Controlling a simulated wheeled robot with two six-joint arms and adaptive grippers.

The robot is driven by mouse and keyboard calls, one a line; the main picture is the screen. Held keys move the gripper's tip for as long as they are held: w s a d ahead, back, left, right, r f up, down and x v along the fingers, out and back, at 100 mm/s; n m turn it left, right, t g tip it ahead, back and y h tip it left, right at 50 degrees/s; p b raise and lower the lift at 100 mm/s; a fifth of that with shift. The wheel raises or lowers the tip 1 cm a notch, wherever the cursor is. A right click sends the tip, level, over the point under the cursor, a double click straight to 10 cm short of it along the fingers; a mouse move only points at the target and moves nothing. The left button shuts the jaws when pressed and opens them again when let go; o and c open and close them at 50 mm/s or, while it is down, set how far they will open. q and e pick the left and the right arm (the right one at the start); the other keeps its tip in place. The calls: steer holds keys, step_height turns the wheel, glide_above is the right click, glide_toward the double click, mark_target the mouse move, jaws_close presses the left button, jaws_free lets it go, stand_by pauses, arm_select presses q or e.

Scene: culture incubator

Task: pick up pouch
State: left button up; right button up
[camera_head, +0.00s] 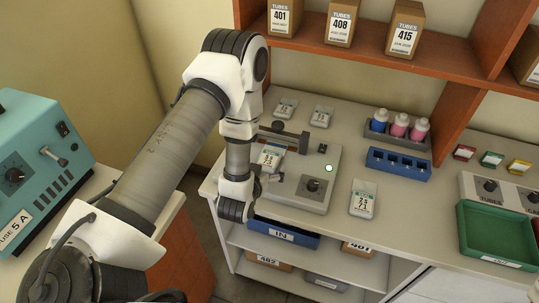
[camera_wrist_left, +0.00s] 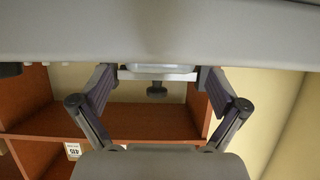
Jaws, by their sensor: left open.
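Several pale pouches with printed labels show in the head view. One pouch (camera_head: 270,156) lies on the grey device (camera_head: 313,197), close to my left wrist. Another pouch (camera_head: 363,199) lies on the bench right of the device, and two more, a left one (camera_head: 285,108) and a right one (camera_head: 321,116), lie behind it. My left gripper (camera_head: 272,180) is at the device's front left, mostly hidden by the wrist. In the left wrist view the gripper (camera_wrist_left: 158,80) has its fingers spread apart. I cannot tell whether a pouch is between them. My right gripper is not seen.
A blue rack (camera_head: 399,162) and a rack of coloured bottles (camera_head: 397,137) stand right of the device. A green tray (camera_head: 497,235) is at the far right. A blue bin (camera_head: 284,234) marked IN sits below the bench top. A teal machine (camera_head: 35,165) stands left.

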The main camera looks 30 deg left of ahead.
arm_select(q)
steer(key=shift+w+a+f, duration=0.15)
steer(key=shift+w+f, duration=0.2)
steer(key=shift+w, duration=0.3)
steer(key=shift+s+r, duration=0.1)
steer(key=shift+s, duration=0.05)
steer(key=c, duration=1.2)
steer(key=shift+c, duration=0.2)
steer(key=shift+r, duration=0.1)
